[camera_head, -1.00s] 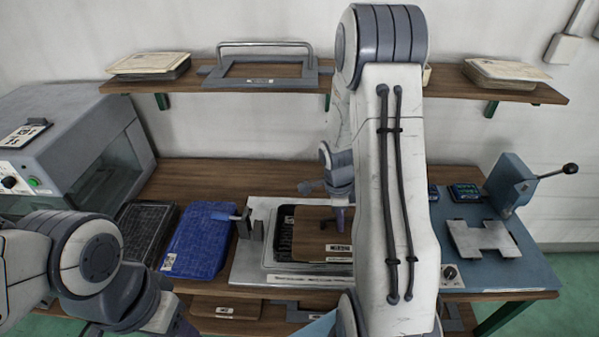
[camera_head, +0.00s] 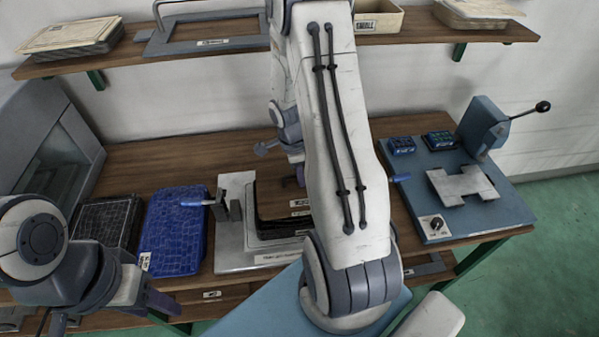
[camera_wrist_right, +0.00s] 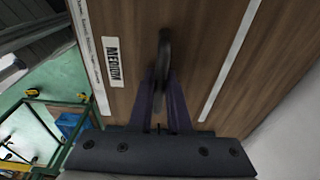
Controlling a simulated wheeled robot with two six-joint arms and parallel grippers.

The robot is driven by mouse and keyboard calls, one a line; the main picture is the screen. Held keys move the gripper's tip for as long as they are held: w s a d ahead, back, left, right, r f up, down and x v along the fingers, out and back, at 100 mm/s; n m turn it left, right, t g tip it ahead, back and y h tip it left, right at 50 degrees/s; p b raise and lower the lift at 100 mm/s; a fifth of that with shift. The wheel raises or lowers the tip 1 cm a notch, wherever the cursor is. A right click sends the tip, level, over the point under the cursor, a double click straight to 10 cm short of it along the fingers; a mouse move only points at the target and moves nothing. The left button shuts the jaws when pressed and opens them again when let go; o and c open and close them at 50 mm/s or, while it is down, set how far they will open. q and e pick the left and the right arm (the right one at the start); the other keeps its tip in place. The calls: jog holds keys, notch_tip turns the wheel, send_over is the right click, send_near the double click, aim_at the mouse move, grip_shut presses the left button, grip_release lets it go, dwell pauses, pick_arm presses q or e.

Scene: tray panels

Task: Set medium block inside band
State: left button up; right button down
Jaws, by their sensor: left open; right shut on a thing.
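The medium block (camera_wrist_right: 200,50) is a wood-brown panel with pale strips and a "MEDIUM" label in the right wrist view. In the head view, the block (camera_head: 280,192) shows beside my right arm, above dark-rimmed trays (camera_head: 262,226) on a grey plate (camera_head: 232,258). My right gripper (camera_wrist_right: 163,105) is shut on the block's dark upright handle; in the head view my arm hides most of it. I cannot pick out the band for certain; the arm covers the right side of the trays. My left gripper (camera_head: 58,322) is open at the lower left, away from the block.
A blue-handled clamp (camera_head: 215,202) stands at the plate's left edge. A lever press (camera_head: 485,130) is at right. The shelf (camera_head: 205,50) runs behind.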

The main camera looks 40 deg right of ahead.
notch_tip(320, 180, down, 2)
jog(key=shift+b, duration=0.4)
jog(key=shift+f+b, duration=0.8)
jog(key=shift+f, duration=0.05)
notch_tip(320, 180, down, 3)
jog(key=b, duration=0.3)
jog(key=shift+f+b, duration=0.3)
jog(key=shift+b, duration=0.45)
jog(key=c, duration=0.8)
grip_release()
jog(key=r, duration=0.7)
jog(key=a+r, duration=0.1)
jog(key=r, duration=0.2)
jog(key=shift+w+r, duration=0.25)
jog(key=shift+w, duration=0.05)
